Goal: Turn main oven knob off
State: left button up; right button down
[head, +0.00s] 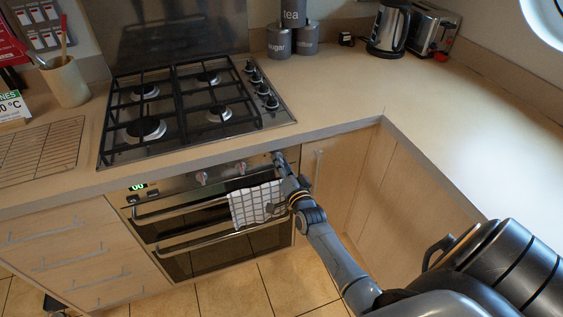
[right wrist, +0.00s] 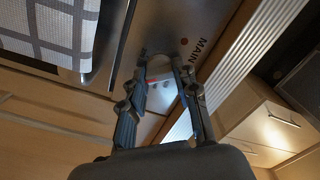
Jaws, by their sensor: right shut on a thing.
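The main oven knob (right wrist: 158,68) shows in the right wrist view as a pale rounded knob with a red mark, beside the printed word MAIN and a red dot on the steel panel. My right gripper (right wrist: 163,56) has its two fingers on either side of the knob, shut on it. In the head view my right gripper (head: 278,156) is at the right end of the oven's control panel (head: 222,173) and hides the main knob. Which setting the knob points to is not clear. My left gripper is in neither view.
Two other oven knobs (head: 202,177) (head: 241,167) sit left of my gripper. A checked towel (head: 256,204) hangs on the oven's upper handle (head: 180,209), close to my right arm. The gas hob (head: 283,117) and worktop (head: 340,92) lie above. Cabinet doors (head: 333,165) stand to the right.

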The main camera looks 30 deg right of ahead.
jog(key=shift+f+n+b, duration=0.15)
jog(key=shift+n+b, duration=1.5)
jog(key=shift+n, duration=12.25)
jog(key=c, duration=1)
grip_release()
jog(key=shift+s, duration=0.1)
